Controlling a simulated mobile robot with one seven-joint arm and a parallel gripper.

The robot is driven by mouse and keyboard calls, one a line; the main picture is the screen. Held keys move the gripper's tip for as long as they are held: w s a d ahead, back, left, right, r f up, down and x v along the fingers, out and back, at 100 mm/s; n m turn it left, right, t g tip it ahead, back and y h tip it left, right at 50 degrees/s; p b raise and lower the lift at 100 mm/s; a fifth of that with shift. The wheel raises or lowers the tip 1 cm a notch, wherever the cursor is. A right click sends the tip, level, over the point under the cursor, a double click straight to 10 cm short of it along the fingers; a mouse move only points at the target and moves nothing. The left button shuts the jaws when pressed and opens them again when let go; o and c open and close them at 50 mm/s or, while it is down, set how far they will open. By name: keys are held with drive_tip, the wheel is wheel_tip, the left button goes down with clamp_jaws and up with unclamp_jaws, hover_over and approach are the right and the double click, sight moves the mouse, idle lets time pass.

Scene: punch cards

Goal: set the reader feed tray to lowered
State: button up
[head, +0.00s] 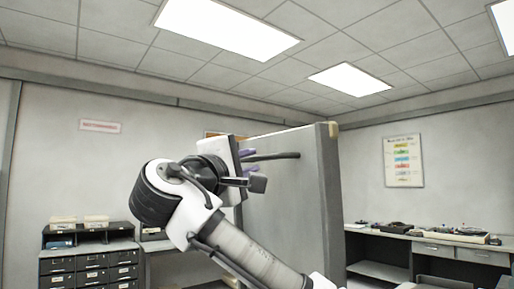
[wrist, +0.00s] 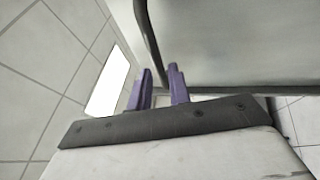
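A large grey upright panel or cabinet (head: 285,200) stands at the middle of the head view and also fills the upper right of the wrist view (wrist: 230,40). A dark curved bar (head: 283,156) runs along its face near the top; it also shows in the wrist view (wrist: 150,35). I cannot tell which part is the reader feed tray. My gripper (head: 250,154) is beside the panel at the bar. In the wrist view its two purple fingers (wrist: 162,75) stand a little apart, with the bar's near end between or behind them. Whether they touch it is unclear.
Dark drawer cabinets (head: 90,268) with papers on top stand at the left wall. A desk (head: 430,240) with several small items runs along the right wall below a coloured chart (head: 403,161). The space above my arm is clear up to the ceiling.

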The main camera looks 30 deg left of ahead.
sight(255, 160)
drive_tip(key=shift+p+x, duration=0.55)
drive_tip(key=shift+x, duration=1.4)
clamp_jaws()
